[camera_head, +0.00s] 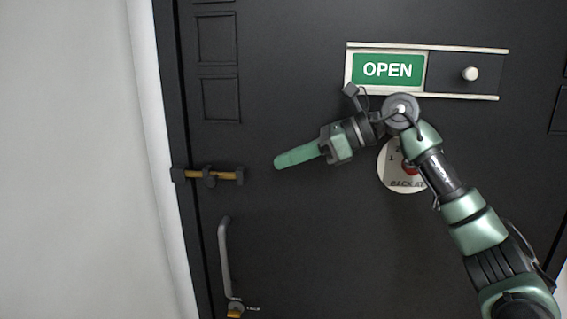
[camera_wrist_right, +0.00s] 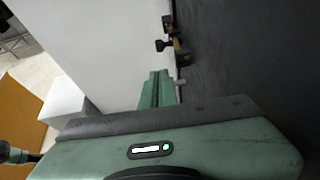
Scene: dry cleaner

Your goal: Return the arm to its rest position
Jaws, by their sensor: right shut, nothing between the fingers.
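My right gripper (camera_head: 297,155) is shut and empty in front of the dark door, its fingers pointing left toward the door's bolt. My right arm comes in from the lower right and bends at the wrist below the sign. In the right wrist view the closed green fingers (camera_wrist_right: 157,90) show with nothing between them. My left gripper is not in view.
The black door (camera_head: 300,240) has an OPEN sign (camera_head: 388,70) with a round knob (camera_head: 469,73), a brass bolt (camera_head: 222,175), a grey handle (camera_head: 224,258) and a round sign (camera_head: 393,176) partly behind my arm. A pale wall (camera_head: 70,160) is at left.

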